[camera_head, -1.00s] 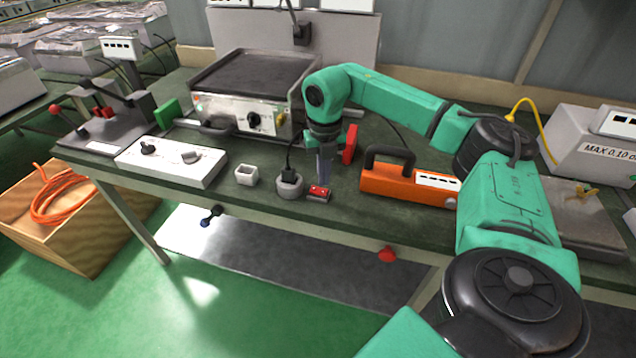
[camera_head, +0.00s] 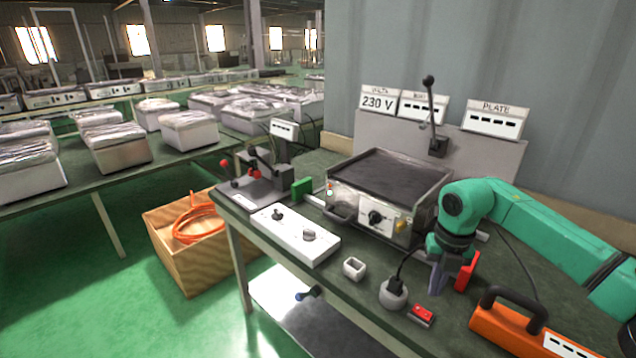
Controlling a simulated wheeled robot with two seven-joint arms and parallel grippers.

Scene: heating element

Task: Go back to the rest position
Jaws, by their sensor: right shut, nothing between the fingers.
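My right arm comes in from the right in green. Its gripper (camera_head: 436,288) points down over the workbench, shut and empty, just behind a small red rocker switch (camera_head: 421,314) and right of a round grey socket (camera_head: 393,294) with a black plug in it. A red block (camera_head: 467,271) is close beside the gripper's right side. The heating plate unit (camera_head: 388,190), with a dark flat top and a front knob, stands behind the gripper. My left gripper is not in view.
A white two-knob control box (camera_head: 290,237), a small white cup (camera_head: 354,268) and an orange handled case (camera_head: 510,325) sit on the bench. A black-and-grey clamp stand (camera_head: 255,185) is at its left end. A wooden box with orange cable (camera_head: 180,255) stands on the green floor.

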